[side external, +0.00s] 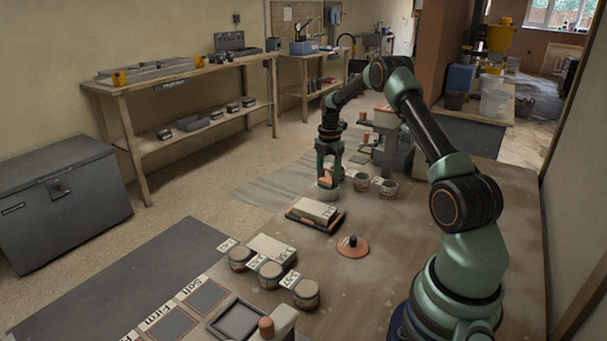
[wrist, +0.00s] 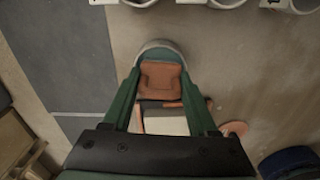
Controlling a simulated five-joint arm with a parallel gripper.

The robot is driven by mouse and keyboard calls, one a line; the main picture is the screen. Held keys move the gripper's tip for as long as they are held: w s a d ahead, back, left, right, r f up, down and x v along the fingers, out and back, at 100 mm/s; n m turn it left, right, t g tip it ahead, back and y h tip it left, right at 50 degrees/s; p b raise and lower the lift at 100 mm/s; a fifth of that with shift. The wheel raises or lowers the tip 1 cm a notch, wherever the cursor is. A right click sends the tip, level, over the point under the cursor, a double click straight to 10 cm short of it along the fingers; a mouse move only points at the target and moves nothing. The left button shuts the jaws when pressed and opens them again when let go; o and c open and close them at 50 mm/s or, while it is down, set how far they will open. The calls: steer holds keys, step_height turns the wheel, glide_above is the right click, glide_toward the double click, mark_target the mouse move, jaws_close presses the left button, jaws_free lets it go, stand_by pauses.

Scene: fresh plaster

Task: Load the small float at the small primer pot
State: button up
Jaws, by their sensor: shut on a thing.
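My gripper (side external: 327,172) points down at the far end of the table, shut on the small float. In the wrist view, a terracotta block, seemingly the float (wrist: 161,80), sits between the fingertips of my gripper (wrist: 162,88). A pale round rim with teal inside, which looks like a small pot (wrist: 158,45), surrounds its far part. In the side view this pale round thing (side external: 327,193) shows right under the fingers. I cannot tell whether the float touches it or its contents, or which label it bears.
Two labelled pots (side external: 361,182) (side external: 388,188) stand just right of my gripper. A dark tray (side external: 300,222) with a pale block lies nearer, beside a terracotta disc (side external: 352,250) with a black knob. Several pots (side external: 270,275) stand further forward. The table's right middle is clear.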

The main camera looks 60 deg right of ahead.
mark_target(328, 169)
steer(key=shift+r, duration=3.45)
steer(key=shift+a, duration=0.1)
